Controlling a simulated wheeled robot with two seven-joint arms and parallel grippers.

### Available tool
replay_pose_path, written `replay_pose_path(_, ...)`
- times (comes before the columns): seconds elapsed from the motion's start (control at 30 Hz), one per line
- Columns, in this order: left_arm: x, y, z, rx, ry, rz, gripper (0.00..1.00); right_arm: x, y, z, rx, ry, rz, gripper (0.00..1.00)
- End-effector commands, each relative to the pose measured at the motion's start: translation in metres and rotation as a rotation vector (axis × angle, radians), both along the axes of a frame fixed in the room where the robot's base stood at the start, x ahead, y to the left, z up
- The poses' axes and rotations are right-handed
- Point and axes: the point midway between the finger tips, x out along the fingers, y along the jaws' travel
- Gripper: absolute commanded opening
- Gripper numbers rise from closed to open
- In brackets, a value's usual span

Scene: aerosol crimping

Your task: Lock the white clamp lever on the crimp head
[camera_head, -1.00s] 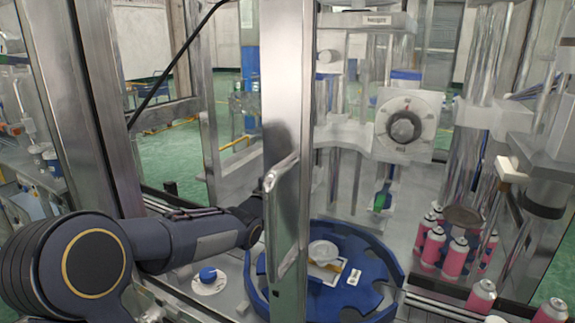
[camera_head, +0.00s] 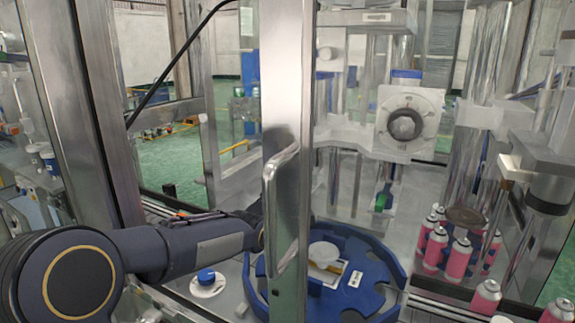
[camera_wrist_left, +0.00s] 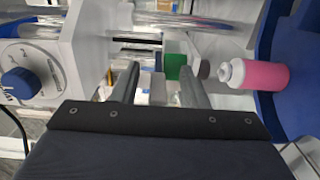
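The crimp machine's white body with a round dial (camera_head: 404,124) stands behind the metal post in the head view. A small pale lever-like piece (camera_head: 510,167) sticks out at the right column; I cannot tell for sure if it is the clamp lever. My left arm reaches in from the left, and its gripper is hidden behind the post. In the left wrist view my left gripper (camera_wrist_left: 158,75) has its two fingers apart, with no object clearly held. A green piece (camera_wrist_left: 175,66) shows between the fingertips, and a white part lies behind them. My right gripper is not in view.
A metal post with a handle (camera_head: 280,190) stands in front of the machine. A blue round carrier (camera_head: 385,270) sits below. Pink cans (camera_head: 459,258) stand at right; one pink can (camera_wrist_left: 265,76) shows right of the fingers in the wrist view. A blue-knobbed dial (camera_wrist_left: 22,83) is at left.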

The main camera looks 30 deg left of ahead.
Motion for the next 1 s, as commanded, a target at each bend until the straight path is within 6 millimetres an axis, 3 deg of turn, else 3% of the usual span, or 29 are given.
replay_pose_path(0.47, -0.004, 0.001, 0.0, 0.001, -0.003, 0.002, 0.4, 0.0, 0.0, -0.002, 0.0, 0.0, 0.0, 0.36)
replay_pose_path(1.0, -0.057, -0.005, 0.001, 0.002, -0.004, 0.002, 0.4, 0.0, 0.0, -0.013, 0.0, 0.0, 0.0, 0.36)
